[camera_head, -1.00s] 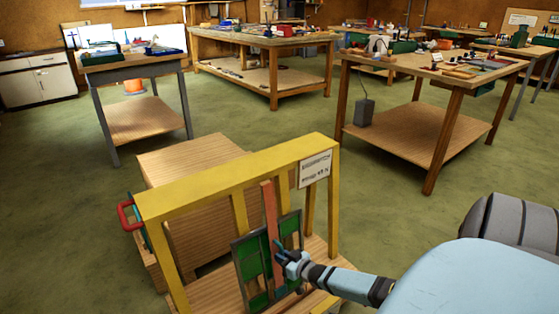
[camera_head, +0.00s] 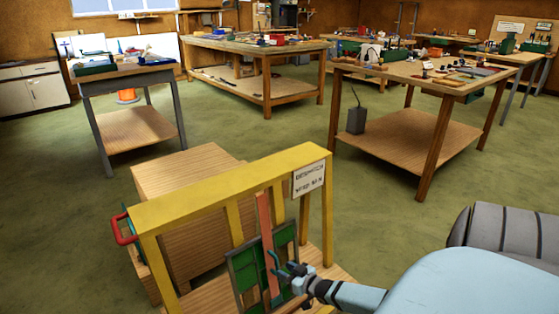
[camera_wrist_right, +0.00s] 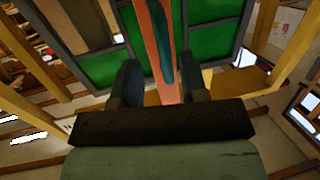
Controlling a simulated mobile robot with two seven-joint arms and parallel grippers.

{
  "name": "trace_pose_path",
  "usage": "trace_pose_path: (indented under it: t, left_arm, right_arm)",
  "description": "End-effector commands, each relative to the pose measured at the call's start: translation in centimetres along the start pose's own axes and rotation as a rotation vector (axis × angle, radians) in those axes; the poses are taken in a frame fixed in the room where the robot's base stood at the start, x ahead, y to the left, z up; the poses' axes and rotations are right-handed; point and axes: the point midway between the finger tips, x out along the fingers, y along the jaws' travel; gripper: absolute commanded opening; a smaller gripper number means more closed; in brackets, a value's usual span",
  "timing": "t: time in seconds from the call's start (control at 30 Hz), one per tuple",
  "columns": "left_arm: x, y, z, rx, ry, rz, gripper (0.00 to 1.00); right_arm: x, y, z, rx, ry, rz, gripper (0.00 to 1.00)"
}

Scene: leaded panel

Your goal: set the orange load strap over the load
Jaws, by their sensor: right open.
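The orange load strap (camera_head: 265,222) is a flat salmon-orange strip. It stands nearly upright, slightly tilted, in front of the green leaded panel (camera_head: 243,270), the load, inside a yellow-topped stand. My right gripper (camera_head: 275,264) is at the strap's lower part, coming in from the right. In the right wrist view the strap (camera_wrist_right: 150,30) runs down between the two open fingers of the gripper (camera_wrist_right: 160,80), with a gap on each side. A dark teal strip (camera_wrist_right: 161,45) lies along the strap there; I cannot tell what it is. My left gripper is out of view.
The stand's yellow top rail (camera_head: 235,188) crosses above the panel, with a white sign (camera_head: 308,178) at its right. A wooden box (camera_head: 185,170) stands behind it, and a red handle (camera_head: 122,229) sticks out left.

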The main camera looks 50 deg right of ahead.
Motion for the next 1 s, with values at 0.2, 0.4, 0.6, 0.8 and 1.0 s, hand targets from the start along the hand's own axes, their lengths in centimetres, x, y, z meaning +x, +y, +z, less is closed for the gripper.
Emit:
trace_pose_path:
  t: [0.2,0.4,0.6,0.8,1.0]
  left_arm:
    - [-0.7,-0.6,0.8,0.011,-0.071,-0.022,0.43]
    - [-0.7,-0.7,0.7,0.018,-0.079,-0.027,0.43]
    - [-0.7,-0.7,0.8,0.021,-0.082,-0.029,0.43]
    - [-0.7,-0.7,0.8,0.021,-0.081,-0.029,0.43]
    - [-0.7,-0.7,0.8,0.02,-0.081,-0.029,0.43]
  right_arm:
    - [-5.4,0.0,-0.2,0.001,-0.004,0.001,0.4]
    - [-8.6,0.1,-0.1,0.0,-0.002,0.002,0.4]
    - [-9.8,0.1,-0.1,-0.001,0.001,0.002,0.4]
    - [-9.8,0.1,-0.1,-0.001,0.001,0.002,0.4]
    - [-9.8,0.1,0.0,-0.001,0.0,0.002,0.4]
